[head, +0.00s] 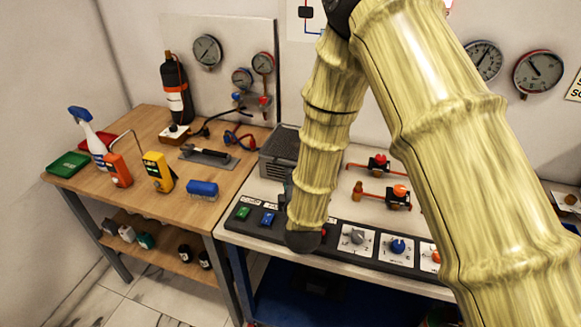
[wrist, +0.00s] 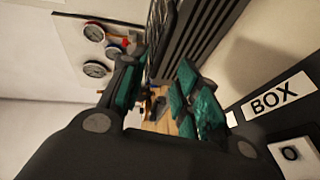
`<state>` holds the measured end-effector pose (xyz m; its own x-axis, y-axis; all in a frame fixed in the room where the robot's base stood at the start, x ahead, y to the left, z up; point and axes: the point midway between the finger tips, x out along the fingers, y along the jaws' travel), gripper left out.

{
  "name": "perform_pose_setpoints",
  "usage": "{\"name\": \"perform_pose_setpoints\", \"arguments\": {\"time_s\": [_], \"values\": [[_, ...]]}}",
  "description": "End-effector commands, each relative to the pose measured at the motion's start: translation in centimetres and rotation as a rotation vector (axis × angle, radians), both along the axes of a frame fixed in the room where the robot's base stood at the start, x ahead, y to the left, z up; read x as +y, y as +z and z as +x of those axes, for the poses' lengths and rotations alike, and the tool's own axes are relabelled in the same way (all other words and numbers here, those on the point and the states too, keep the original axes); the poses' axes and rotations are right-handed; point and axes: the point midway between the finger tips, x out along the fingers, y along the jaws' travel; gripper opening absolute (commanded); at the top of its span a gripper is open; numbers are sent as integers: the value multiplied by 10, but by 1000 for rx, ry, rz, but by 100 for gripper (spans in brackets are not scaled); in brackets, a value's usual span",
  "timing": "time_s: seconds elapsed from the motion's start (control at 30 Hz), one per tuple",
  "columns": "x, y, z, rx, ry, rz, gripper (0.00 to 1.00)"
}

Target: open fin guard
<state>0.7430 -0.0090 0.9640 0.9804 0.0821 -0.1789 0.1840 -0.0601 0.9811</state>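A grey box with a finned or slatted top (head: 281,152) sits at the left back of the white bench, and I take it to hold the fin guard. In the wrist view its dark parallel slats (wrist: 203,38) run close beyond my gripper's fingers. My gripper (wrist: 156,78) has two dark fingers with teal pads, spread apart with nothing visible between them. In the head view my arm covers most of the gripper and part of the box's right side. I cannot tell whether a finger touches the slats.
A control panel with a green switch (head: 243,213), a blue switch (head: 268,219) and knobs lines the bench front. A BOX label (wrist: 278,97) is close on the right in the wrist view. A wooden table (head: 150,122) with tools adjoins left.

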Motion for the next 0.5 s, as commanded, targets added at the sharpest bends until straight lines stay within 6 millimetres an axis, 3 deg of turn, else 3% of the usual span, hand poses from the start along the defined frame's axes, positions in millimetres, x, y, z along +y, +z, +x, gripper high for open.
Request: {"name": "perform_pose_setpoints", "arguments": {"time_s": [0.3, 0.5], "values": [[5, -8, 51, 1, 0, 2, 32], [7, -13, 74, 1, 1, 2, 32]]}}
